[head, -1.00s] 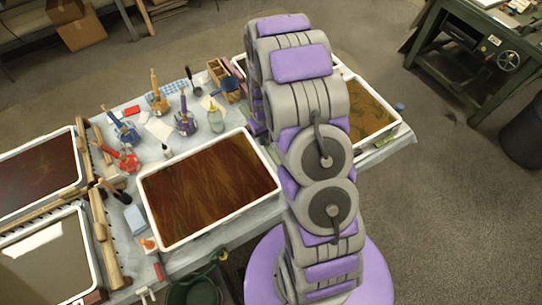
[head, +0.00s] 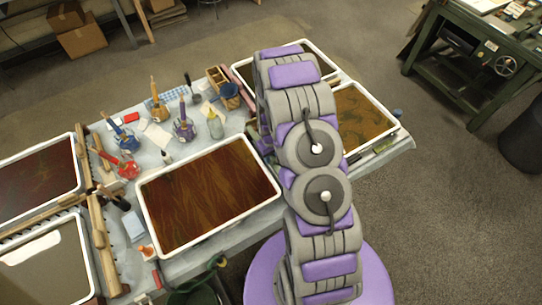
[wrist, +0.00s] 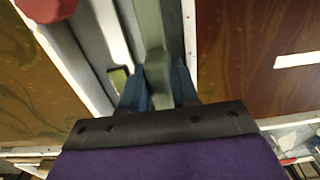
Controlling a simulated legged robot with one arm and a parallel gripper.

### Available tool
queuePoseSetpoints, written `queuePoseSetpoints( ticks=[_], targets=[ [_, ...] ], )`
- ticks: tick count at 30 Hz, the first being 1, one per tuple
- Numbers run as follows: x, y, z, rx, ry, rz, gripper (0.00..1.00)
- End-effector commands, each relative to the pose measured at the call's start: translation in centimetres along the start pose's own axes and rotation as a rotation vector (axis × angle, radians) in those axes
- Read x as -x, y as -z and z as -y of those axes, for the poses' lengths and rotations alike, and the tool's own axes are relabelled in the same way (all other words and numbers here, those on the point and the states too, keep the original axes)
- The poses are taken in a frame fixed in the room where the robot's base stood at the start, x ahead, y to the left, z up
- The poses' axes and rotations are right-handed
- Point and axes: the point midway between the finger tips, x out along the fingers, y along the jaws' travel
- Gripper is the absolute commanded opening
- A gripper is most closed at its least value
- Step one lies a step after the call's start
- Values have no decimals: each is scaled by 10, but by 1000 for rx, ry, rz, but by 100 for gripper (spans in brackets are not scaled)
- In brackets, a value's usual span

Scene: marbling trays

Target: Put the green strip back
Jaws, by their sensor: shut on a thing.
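The green strip (wrist: 149,22) is a long, narrow grey-green bar, seen in the wrist view running up from my gripper to the top edge. My gripper (wrist: 158,84) is shut on it, with a dark blue finger on either side. The strip is over the pale gap between two marbling trays, a greenish-brown one (wrist: 35,75) on the left and a red-brown one (wrist: 245,75) on the right. I cannot tell whether the strip touches anything beneath. In the head view my arm hides the gripper, and I cannot make out the strip there.
A small olive piece (wrist: 118,79) lies beside the fingers, and a red object (wrist: 45,8) shows at top left. In the head view, white-rimmed trays (head: 145,218) fill the table, with several brush jars (head: 184,128) and a wooden caddy (head: 218,78) behind.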

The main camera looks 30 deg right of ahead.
Motion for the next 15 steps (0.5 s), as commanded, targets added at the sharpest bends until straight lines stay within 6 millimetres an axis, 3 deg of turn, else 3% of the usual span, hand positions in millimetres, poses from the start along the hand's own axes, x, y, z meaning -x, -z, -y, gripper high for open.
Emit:
queuePoseSetpoints(
  ticks=[10,11,15],
  targets=[
    [-3,0,0,0,0,-2,0],
    [-3,1,0,0,0,-2,33],
    [-2,0,0,0,0,-2,46]
  ],
)
